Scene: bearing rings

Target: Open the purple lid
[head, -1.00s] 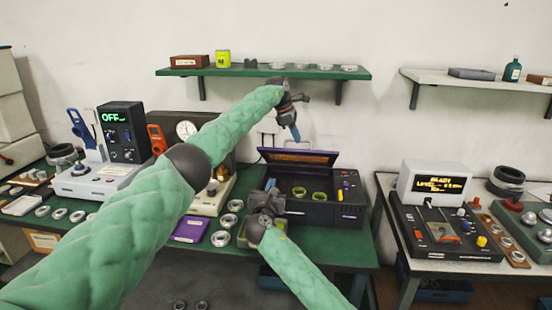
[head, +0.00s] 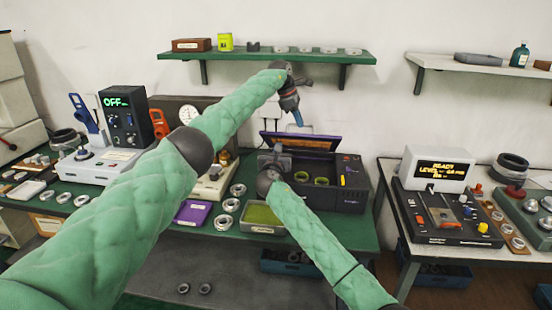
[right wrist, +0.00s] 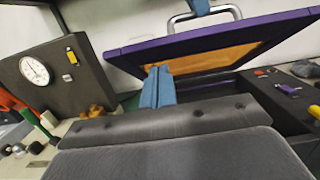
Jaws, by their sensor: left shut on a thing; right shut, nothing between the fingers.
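The purple lid (head: 318,141) is raised on the dark box (head: 345,200) at the back of the green bench. Its orange inner face shows, and it also shows tilted up in the right wrist view (right wrist: 225,42). My left gripper (head: 298,118) is above the lid. In the right wrist view its blue fingertips (right wrist: 200,7) are shut on the silver handle (right wrist: 236,12) at the lid. My right gripper (right wrist: 158,88) is shut and empty, its blue fingers close under the lid's inner face; I cannot tell whether they touch it. In the head view its fingertips are hard to make out.
Green rings (head: 321,181) lie in the open box. A purple case (head: 193,212), metal rings (head: 228,206) and a green-bottomed tray (head: 262,214) lie in front. A gauge unit (right wrist: 48,78) stands left of the box. A shelf (head: 270,56) hangs above.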

